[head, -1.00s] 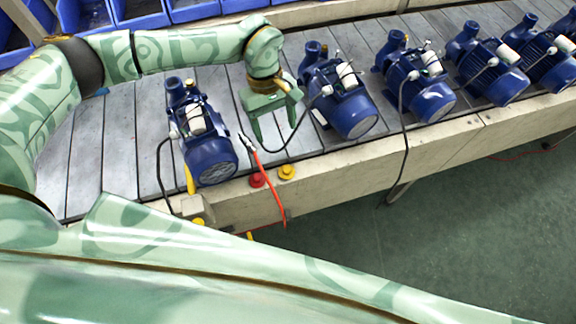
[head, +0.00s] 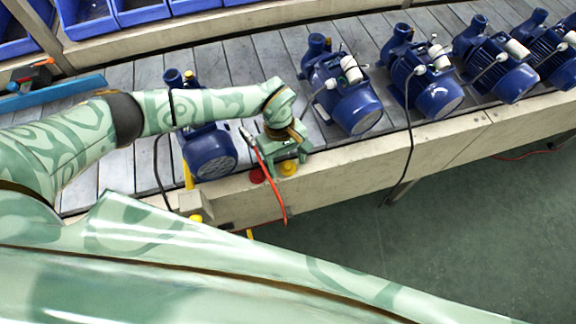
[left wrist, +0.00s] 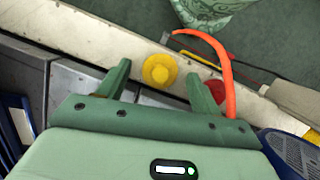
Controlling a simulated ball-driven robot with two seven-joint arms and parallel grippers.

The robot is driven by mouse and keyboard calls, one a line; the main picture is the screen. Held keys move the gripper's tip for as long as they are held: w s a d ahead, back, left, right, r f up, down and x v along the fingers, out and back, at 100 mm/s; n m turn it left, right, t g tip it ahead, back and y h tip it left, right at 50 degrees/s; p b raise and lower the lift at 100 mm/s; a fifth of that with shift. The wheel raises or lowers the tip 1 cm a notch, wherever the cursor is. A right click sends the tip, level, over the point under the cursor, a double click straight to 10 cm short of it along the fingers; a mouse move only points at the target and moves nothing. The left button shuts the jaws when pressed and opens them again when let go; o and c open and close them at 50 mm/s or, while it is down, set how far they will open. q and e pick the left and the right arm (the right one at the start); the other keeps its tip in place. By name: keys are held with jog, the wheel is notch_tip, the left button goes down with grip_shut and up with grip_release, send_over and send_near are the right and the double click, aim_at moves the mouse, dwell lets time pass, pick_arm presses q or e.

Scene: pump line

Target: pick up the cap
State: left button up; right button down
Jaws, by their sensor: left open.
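A yellow round cap (head: 289,169) sits on the front rail of the conveyor. In the left wrist view the yellow cap (left wrist: 160,71) lies between the two fingertips, with a raised middle. A red round piece (head: 257,175) sits beside it on the rail; it is partly hidden behind the right finger in the left wrist view (left wrist: 216,90). My left gripper (head: 290,167) is open and points down over the yellow cap. It also shows open in the left wrist view (left wrist: 159,68), with a gap on both sides of the cap. My right gripper is not in view.
An orange-red curved thing (head: 272,182) with a metal end hangs over the rail close to the gripper. A blue pump (head: 210,155) stands left of it, partly behind my arm. Several more blue pumps (head: 345,95) stand to the right. Blue bins (head: 90,18) line the back.

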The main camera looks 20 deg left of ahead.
pick_arm(q)
jog(key=c, duration=1)
jog(key=shift+r, duration=0.15)
jog(key=shift+c, duration=0.2)
